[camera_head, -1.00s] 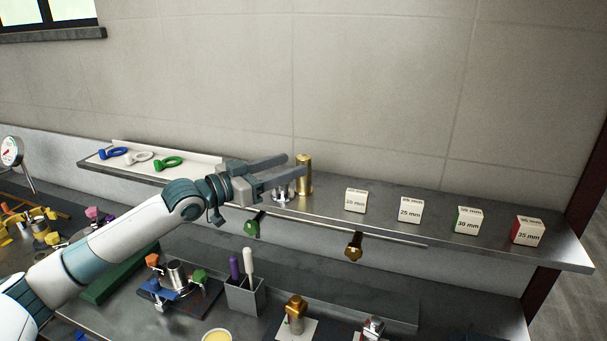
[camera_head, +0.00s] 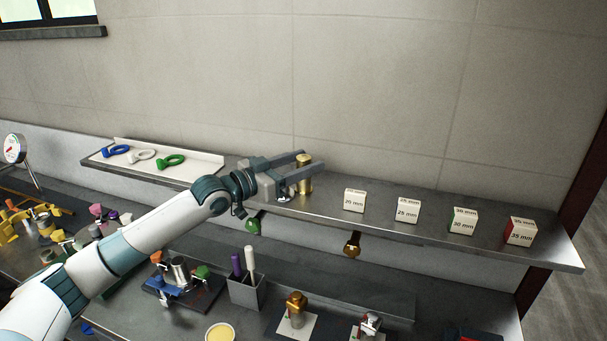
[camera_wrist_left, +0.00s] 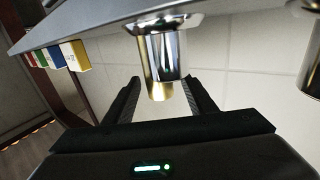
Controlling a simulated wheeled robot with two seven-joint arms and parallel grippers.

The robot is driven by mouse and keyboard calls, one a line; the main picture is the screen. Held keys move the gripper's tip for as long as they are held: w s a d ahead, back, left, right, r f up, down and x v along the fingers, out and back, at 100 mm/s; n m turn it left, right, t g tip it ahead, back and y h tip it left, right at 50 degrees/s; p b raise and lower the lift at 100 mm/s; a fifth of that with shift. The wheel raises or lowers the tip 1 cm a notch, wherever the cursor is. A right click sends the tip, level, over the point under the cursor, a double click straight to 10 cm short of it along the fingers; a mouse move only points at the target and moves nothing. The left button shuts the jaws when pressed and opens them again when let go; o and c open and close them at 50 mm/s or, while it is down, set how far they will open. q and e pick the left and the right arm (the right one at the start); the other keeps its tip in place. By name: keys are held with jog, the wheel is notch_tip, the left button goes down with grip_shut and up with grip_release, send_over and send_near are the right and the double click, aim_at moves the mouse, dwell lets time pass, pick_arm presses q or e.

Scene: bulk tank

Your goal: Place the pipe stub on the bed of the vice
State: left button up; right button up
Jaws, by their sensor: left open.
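My left gripper (camera_head: 305,165) is open over the shelf (camera_head: 400,243). A brass cylinder (camera_head: 304,185) stands upright there, between or just behind the fingertips. A shorter silver cylinder on a flange (camera_head: 284,197) is partly hidden under the gripper. In the left wrist view the shiny silver cylinder (camera_wrist_left: 168,55) is between the open fingers, with the brass one (camera_wrist_left: 158,88) behind it; contact is not visible. I cannot tell which piece is the pipe stub. A blue clamp-like fixture (camera_head: 163,292) on the bench, holding a silver cylinder (camera_head: 179,269), may be the vice. My right gripper is not in view.
Size-marked blocks, such as the 20 mm block (camera_head: 354,202), stand to the right on the shelf. A white tray (camera_head: 205,167) with coloured ring tools lies left. A grey holder (camera_head: 245,292) and a yellow-filled bowl (camera_head: 220,333) are on the bench below.

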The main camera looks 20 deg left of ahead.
pick_arm(q)
grip_shut()
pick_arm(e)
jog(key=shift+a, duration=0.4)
pick_arm(q)
jog(key=shift+r, duration=0.1)
